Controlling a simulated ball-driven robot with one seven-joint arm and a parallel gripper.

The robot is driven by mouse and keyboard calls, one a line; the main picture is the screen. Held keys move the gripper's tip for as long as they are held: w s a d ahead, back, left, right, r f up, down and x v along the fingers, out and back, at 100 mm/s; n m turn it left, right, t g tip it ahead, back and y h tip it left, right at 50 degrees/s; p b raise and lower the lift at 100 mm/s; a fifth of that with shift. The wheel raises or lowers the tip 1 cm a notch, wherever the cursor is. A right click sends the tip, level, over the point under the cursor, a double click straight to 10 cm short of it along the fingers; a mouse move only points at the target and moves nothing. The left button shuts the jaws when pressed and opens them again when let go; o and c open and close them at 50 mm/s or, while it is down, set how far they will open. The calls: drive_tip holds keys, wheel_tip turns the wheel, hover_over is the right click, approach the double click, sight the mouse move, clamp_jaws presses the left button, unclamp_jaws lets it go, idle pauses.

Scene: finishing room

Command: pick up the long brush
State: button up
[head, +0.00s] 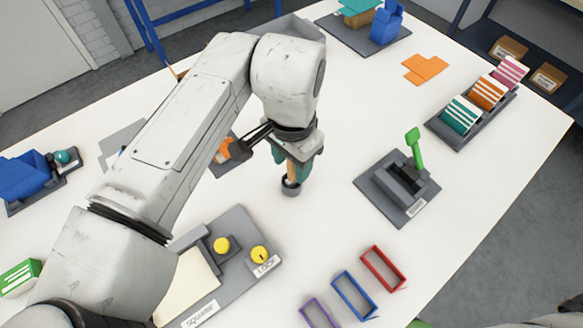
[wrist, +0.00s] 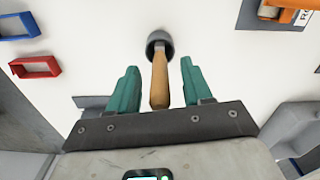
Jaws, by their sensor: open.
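The long brush shows as a wooden handle (wrist: 160,80) with a dark grey round cup (wrist: 159,42) at its far end on the white table. In the head view the handle (head: 293,174) is mostly hidden by my gripper, and the cup (head: 291,188) shows below it. No bristles can be made out. My gripper (head: 299,165) points down over it with its teal fingers apart. In the wrist view the handle lies between the two fingers of my gripper (wrist: 158,76), with a visible gap on each side.
A grey base with a green lever (head: 414,148) stands to the right. A grey board with yellow knobs (head: 221,245) lies in front. Red (head: 383,268) and blue (head: 353,295) frames lie front right. A rack of coloured cards (head: 470,122) stands far right. The table between is clear.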

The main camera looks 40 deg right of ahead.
drive_tip(key=shift+c, duration=0.4)
clamp_jaws()
drive_tip(key=shift+r, duration=0.15)
drive_tip(key=shift+r+b, duration=0.3)
drive_tip(key=shift+r, duration=0.25)
drive_tip(key=s+a+r+b, duration=0.2)
drive_tip(key=s+a+r, duration=0.2)
drive_tip(key=s+r, duration=0.7)
drive_tip(key=shift+s+r, duration=0.35)
drive_tip(key=shift+s, duration=0.85)
